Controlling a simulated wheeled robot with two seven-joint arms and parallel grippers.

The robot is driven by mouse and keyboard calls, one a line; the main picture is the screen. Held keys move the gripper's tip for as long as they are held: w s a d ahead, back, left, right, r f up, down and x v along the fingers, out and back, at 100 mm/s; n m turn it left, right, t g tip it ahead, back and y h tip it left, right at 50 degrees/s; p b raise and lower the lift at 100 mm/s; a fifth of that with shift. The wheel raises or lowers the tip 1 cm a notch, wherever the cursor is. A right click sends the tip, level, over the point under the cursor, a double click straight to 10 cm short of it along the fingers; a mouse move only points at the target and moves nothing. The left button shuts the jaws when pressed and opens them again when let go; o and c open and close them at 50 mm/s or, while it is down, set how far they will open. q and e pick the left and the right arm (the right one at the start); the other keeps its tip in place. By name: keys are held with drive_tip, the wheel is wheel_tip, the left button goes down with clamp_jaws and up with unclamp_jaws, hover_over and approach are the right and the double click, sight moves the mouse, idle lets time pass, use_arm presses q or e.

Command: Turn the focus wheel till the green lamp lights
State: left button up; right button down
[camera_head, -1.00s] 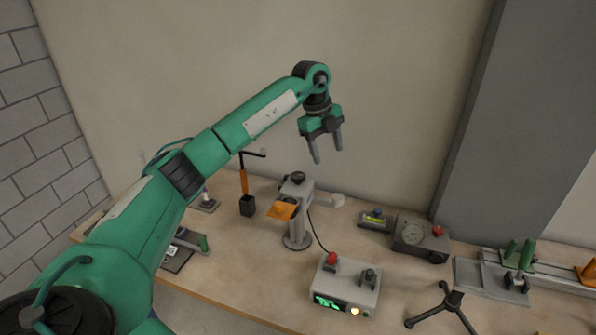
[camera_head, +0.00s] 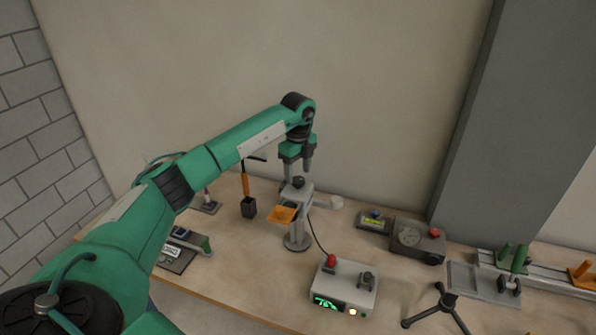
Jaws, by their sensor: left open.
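A grey stand (camera_head: 297,226) with a round foot stands near the back of the table. It has a black knob (camera_head: 298,182) on top, an orange plate (camera_head: 283,213) on its left and a pale round part (camera_head: 336,202) on its right. I cannot tell for sure which of these is the focus wheel. My left gripper (camera_head: 297,172) is open, pointing down just over the black knob; contact cannot be made out. The green lamp's state is unclear. My right gripper is out of view.
A black holder with an orange-handled tool (camera_head: 248,207) stands left of the stand. A black tripod (camera_head: 440,305) stands front right, beside a rail with green uprights (camera_head: 513,259).

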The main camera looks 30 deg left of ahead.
use_arm(q)
drive_tip(key=shift+f, duration=1.15)
drive_tip(key=c, duration=1)
